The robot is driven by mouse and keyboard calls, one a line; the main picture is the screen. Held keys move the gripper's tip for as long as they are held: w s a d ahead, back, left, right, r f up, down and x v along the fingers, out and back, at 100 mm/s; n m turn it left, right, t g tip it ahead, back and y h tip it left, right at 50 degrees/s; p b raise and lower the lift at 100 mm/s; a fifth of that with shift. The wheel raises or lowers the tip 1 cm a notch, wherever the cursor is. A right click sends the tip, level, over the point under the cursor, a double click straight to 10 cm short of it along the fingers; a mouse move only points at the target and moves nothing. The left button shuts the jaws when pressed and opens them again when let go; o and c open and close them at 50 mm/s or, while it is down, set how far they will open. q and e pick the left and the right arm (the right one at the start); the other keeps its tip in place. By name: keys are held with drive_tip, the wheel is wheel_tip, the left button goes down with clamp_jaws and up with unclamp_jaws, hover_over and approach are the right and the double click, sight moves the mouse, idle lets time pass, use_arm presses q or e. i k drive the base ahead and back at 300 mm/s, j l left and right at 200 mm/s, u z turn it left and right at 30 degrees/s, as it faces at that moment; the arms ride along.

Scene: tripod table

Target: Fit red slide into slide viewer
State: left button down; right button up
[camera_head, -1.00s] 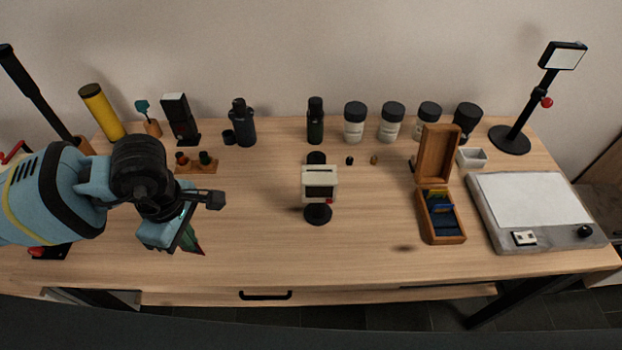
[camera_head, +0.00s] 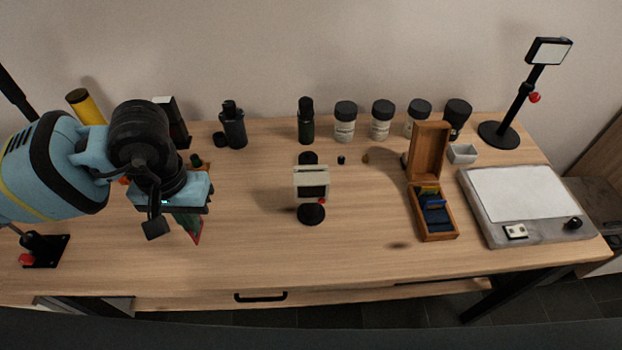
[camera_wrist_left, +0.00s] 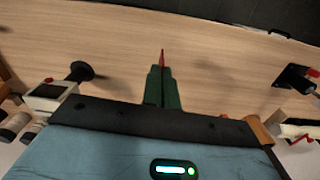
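The slide viewer (camera_head: 311,176) is a small white box with a dark window and a red knob, on a round black foot near the middle of the table. In the left wrist view the viewer (camera_wrist_left: 50,93) is at the left. My left gripper (camera_head: 187,222) is left of the viewer, above the table and apart from it. In the left wrist view its green fingers (camera_wrist_left: 162,85) are close together on the thin red slide (camera_wrist_left: 162,57). The slide (camera_head: 197,237) points down and is seen nearly edge-on, mostly hidden by the fingers. My right gripper is not in view.
An open wooden box (camera_head: 450,232) with several coloured slides stands right of the viewer. A grey light table (camera_head: 485,225) lies farther right. Bottles and jars (camera_head: 345,124) line the back. The table between gripper and viewer is clear.

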sight(312, 181)
drive_tip(key=z, duration=2)
drive_tip(key=k+j+z, duration=0.1)
drive_tip(key=k+j, duration=1)
drive_tip(key=i, duration=0.5)
